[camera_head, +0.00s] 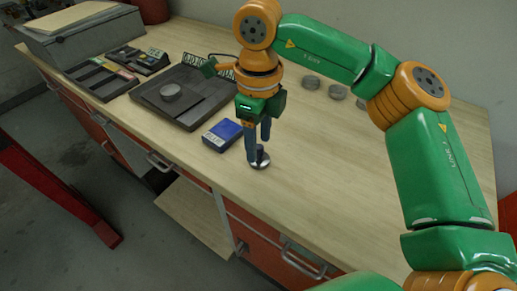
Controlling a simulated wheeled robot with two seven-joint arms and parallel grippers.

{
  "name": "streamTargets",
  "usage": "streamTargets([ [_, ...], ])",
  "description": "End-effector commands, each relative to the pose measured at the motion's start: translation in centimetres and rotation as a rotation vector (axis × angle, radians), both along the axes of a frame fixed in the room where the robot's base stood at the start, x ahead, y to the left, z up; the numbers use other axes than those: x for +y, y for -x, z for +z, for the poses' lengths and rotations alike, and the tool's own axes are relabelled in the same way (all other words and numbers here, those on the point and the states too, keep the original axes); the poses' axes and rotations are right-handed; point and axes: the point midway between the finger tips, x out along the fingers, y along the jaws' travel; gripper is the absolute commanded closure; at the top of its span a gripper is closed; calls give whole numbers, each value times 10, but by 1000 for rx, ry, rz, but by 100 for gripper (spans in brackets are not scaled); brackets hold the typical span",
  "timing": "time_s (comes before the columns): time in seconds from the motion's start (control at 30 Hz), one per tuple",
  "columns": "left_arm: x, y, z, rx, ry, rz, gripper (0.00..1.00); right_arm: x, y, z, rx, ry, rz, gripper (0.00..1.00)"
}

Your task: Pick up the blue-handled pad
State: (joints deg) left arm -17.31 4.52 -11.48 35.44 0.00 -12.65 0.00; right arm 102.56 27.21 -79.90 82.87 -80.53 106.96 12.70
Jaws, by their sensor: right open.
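A small round pad (261,164) with a shiny metal base and a short, dark bluish upright handle stands on the wooden workbench (340,190), near its front edge. My right gripper (259,148) points down right above it. Its two dark fingers are apart, and their tips are down close to the handle. I cannot tell whether a finger touches the handle, since the fingers partly cover it. My left gripper is not in view.
A blue box (222,134) lies just left of the pad. Behind it is a dark tray (200,113) with a round metal disc (171,91). A parts tray (101,80) sits at the left. The bench's right part is clear.

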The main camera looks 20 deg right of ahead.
Motion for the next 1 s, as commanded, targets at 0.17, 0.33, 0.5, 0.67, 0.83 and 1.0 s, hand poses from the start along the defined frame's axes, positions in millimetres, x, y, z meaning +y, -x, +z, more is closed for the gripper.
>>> streamTargets([
  [0.17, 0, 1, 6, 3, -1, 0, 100, -1, 0, -24, 1, 0, 0, 40],
  [0.33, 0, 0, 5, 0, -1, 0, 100, -1, 0, -27, 0, -1, 0, 40],
  [0.5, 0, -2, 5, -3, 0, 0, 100, -1, 0, -26, 0, -1, 0, 76],
  [0.67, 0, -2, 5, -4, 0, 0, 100, -1, 0, -26, 0, -1, 0, 100],
  [0.83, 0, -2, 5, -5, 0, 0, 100, -1, 0, -26, 0, -1, 0, 100],
  [1.0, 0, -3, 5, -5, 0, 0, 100, 0, 0, -25, -1, -2, -1, 100],
])
